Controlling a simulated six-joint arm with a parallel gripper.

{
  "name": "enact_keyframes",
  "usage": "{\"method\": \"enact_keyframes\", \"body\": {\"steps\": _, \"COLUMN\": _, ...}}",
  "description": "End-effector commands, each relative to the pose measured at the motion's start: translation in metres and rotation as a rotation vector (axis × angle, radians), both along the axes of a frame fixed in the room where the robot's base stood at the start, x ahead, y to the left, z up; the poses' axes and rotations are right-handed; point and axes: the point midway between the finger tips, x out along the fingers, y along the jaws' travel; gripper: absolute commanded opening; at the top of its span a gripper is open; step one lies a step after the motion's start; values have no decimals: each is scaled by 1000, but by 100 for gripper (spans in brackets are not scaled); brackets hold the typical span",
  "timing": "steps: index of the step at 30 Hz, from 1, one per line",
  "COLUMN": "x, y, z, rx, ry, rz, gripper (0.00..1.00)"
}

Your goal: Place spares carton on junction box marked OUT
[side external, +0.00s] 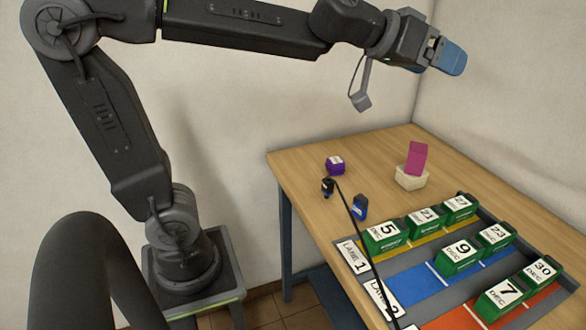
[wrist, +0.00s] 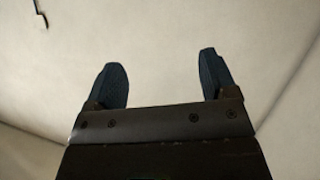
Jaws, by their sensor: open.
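A magenta box (side external: 416,158) stands upright, slightly leaning, on top of a low cream box (side external: 410,179) at the back right of the table. The cream box looks like a junction box and the magenta box like a carton, but no OUT mark or carton lettering is legible. My gripper (side external: 448,57) is raised high above the table's back edge, well clear of both boxes. Its two blue fingers also show in the wrist view (wrist: 163,80), apart with nothing between them.
A purple labelled box (side external: 335,165), a small black item (side external: 327,187) and a blue item (side external: 360,208) stand on the wooden table (side external: 300,165). Several green dated blocks (side external: 385,236) fill coloured lanes in front. Bare wood surrounds the cream box.

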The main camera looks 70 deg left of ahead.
Motion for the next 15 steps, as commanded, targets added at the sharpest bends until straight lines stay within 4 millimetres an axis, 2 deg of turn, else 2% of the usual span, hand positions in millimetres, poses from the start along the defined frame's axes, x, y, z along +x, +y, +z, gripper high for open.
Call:
{"method": "enact_keyframes", "body": {"steps": 1, "x": -32, "y": -8, "z": -15, "rx": 25, "ry": 60, "rz": -47, "gripper": 78}}
{"method": "enact_keyframes", "body": {"steps": 3, "x": -74, "y": -13, "z": -45, "rx": 69, "ry": 176, "rz": -90, "gripper": 78}}
{"method": "enact_keyframes", "body": {"steps": 6, "x": -129, "y": -9, "z": -90, "rx": 142, "ry": 348, "rz": -95, "gripper": 78}}
{"method": "enact_keyframes", "body": {"steps": 9, "x": -173, "y": 5, "z": -128, "rx": 212, "ry": 492, "rz": -52, "gripper": 78}}
{"method": "enact_keyframes", "body": {"steps": 12, "x": -202, "y": 19, "z": -152, "rx": 265, "ry": 588, "rz": 4, "gripper": 78}}
{"method": "enact_keyframes", "body": {"steps": 15, "x": -217, "y": 28, "z": -164, "rx": 293, "ry": 636, "rz": 41, "gripper": 78}}
